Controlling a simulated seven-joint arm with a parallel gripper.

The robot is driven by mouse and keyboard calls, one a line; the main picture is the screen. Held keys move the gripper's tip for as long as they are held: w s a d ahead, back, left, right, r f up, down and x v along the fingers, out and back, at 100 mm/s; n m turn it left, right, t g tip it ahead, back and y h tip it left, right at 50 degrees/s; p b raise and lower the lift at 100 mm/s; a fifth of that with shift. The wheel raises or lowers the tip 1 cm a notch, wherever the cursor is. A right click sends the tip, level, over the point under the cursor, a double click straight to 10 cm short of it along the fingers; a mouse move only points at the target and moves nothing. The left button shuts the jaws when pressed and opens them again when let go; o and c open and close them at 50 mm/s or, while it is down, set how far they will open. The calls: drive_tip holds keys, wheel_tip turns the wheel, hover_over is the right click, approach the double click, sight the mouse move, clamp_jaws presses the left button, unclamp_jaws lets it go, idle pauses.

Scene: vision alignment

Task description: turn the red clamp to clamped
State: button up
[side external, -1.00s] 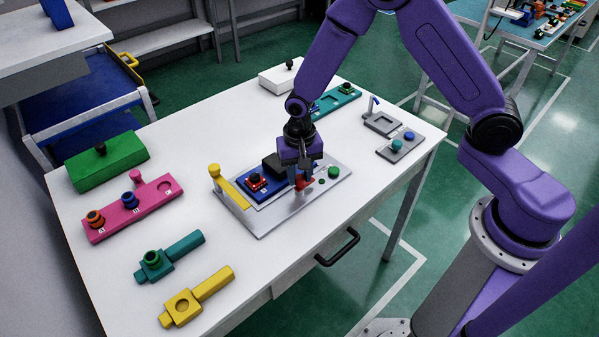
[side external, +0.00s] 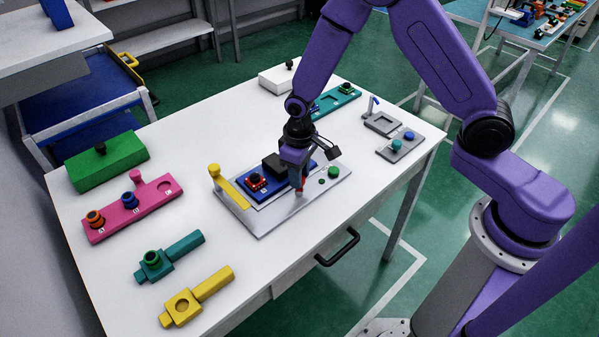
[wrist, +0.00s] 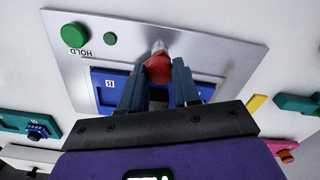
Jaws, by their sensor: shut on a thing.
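The red clamp (wrist: 158,69) shows between my fingers in the wrist view, at the edge of the blue block (wrist: 103,78) on the grey plate (wrist: 185,40). In the side view only a small red part of the clamp (side external: 301,182) shows beside my fingers. My gripper (wrist: 156,76) is shut on the red clamp, one finger on each side of it. In the side view my gripper (side external: 298,188) points down at the front part of the plate. The fingers hide much of the clamp, so its exact angle is hard to tell.
A green HOLD button (wrist: 74,35) and a small green dot (wrist: 110,38) are on the plate. A yellow bar (side external: 233,190) stands at the plate's left. A pink block (side external: 133,212) and a green block (side external: 108,163) lie further left.

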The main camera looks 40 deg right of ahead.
drive_tip(key=n, duration=0.4)
drive_tip(key=shift+w+n, duration=0.1)
drive_tip(key=shift+n, duration=2.1)
drive_tip(key=shift+a, duration=0.1)
drive_tip(key=o, duration=1.1)
drive_tip(key=shift+c, duration=0.2)
drive_tip(key=shift+r, duration=0.1)
wheel_tip(320, 180, up, 17)
drive_tip(key=shift+r, duration=0.2)
